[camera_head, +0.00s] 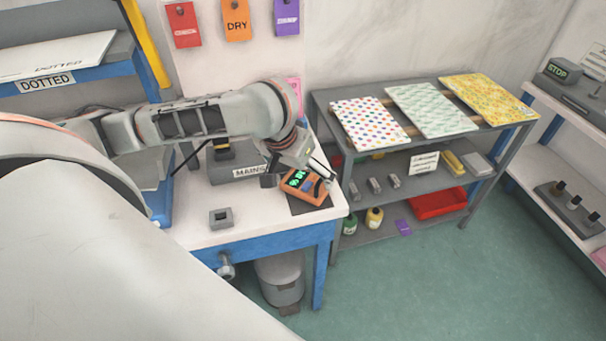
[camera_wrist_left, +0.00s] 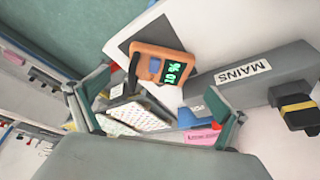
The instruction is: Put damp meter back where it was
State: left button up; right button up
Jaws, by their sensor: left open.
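The damp meter (camera_head: 305,187) is an orange handheld device with a lit green display and a dark part at one end. It lies on a dark square mat (camera_head: 297,207) at the right end of the white bench. In the left wrist view the meter (camera_wrist_left: 158,64) shows its green reading beyond the fingertips, with the dark mat (camera_wrist_left: 127,36) beside it. My left gripper (camera_head: 302,173) is open right by the meter; the wrist view shows its two fingers (camera_wrist_left: 162,92) spread apart with nothing held. Contact with the meter cannot be told. My right gripper is out of view.
The grey MAINS box (camera_head: 237,167) stands close behind the meter, with a black and yellow switch on it. A small grey square holder (camera_head: 221,218) sits on the bench left of the meter. A grey shelf rack (camera_head: 319,104) with patterned boards stands to the right.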

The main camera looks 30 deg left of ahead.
pick_arm(q)
jog(key=p+v, duration=0.1)
jog(key=v, duration=0.5)
jog(key=shift+p, duration=0.35)
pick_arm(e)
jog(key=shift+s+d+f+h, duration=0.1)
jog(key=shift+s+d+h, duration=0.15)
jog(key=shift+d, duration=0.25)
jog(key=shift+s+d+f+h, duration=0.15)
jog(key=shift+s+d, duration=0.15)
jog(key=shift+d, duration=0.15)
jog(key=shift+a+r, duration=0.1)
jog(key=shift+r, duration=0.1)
